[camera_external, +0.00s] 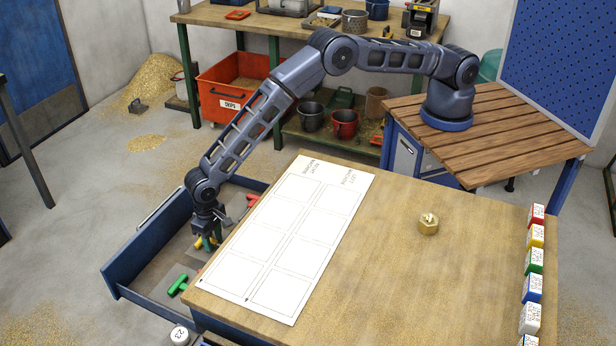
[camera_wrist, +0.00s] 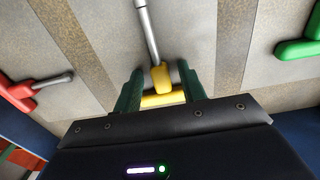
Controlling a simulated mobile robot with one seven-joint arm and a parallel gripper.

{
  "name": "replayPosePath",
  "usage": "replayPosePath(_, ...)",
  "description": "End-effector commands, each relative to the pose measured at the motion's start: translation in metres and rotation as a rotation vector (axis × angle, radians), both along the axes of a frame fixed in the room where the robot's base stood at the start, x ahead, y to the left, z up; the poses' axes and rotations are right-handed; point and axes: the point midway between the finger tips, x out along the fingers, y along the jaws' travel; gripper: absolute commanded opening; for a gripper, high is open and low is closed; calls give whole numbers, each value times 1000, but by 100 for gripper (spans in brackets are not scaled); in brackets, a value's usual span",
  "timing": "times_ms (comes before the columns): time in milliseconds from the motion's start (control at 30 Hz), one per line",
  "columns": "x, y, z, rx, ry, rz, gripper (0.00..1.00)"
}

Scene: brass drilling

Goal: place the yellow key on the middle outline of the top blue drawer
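The top blue drawer (camera_external: 146,262) is pulled out on the left side of the wooden-topped bench. My gripper (camera_external: 208,242) reaches down into it. The yellow key (camera_external: 199,243) has a T-shaped handle and a grey shaft. In the wrist view, the handle of the yellow key (camera_wrist: 160,80) lies between the two green fingers of my gripper (camera_wrist: 160,90), which stand wide apart. Whether they touch it is unclear. The shaft points away across a grey panel (camera_wrist: 112,35) between brown stripes. No drawn outline is clear there.
A red key (camera_wrist: 28,90) lies left of the yellow one, and a green key (camera_wrist: 300,47) lies right. The bench top (camera_external: 400,290) carries a white printed sheet (camera_external: 290,235), a brass hex piece (camera_external: 428,226) and several coloured blocks (camera_external: 532,262) along its right edge.

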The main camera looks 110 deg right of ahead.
Motion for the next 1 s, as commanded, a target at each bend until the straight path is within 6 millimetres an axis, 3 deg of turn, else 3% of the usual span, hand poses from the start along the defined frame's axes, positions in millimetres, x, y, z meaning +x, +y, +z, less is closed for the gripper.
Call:
replayPosePath(267,0,0,8,0,-1,0,41)
replayPosePath(800,0,1,101,0,-1,0,41)
replayPosePath(1000,0,0,119,0,0,0,41)
